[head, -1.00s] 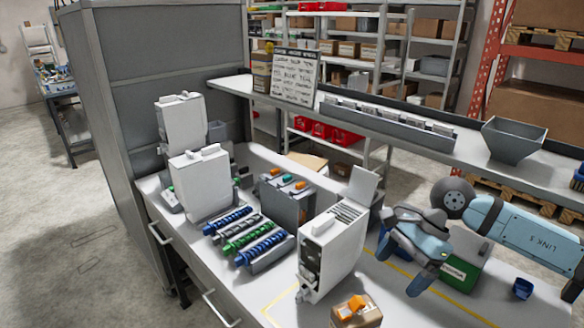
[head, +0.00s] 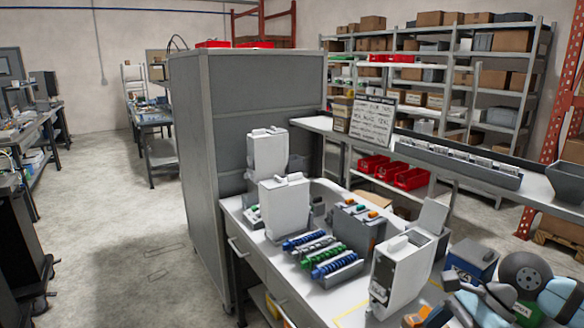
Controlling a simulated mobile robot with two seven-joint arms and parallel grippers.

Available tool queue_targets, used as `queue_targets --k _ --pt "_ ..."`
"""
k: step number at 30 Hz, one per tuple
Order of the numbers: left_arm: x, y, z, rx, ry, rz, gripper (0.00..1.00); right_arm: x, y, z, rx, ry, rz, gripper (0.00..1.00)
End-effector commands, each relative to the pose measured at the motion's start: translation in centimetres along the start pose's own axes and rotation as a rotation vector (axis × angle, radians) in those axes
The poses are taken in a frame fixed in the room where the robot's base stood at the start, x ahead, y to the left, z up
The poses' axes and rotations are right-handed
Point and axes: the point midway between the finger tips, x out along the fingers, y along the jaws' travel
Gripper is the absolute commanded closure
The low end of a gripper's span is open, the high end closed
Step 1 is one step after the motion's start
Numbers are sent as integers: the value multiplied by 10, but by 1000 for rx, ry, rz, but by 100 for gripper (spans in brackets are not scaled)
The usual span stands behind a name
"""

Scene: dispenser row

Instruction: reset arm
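My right arm comes in from the right at the bottom right corner of the head view, in light blue and grey with a dark round joint. My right gripper (head: 474,312) is low in the picture, beside the white dispenser (head: 400,272) and over the right part of the bench. Its fingers look spread apart, with nothing seen between them, though the bottom edge cuts them off. My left gripper is not in view.
White dispensers (head: 284,208) stand along the bench, with blue and green coil rows (head: 322,258) between. A blue box (head: 470,262) is close behind my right gripper. A tall grey cabinet (head: 250,110) stands behind the bench. The floor at left (head: 120,250) is clear.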

Motion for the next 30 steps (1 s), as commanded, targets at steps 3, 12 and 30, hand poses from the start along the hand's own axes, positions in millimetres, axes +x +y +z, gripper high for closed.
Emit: queue_targets --k 3,12,30 --pt "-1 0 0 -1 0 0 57 23 2 39 70 -224 -31 11" --pt "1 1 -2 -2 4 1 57 28 -2 136 499 -963 -97 11" --pt "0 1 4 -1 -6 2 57 54 26 -26 -2153 1834 205 11"
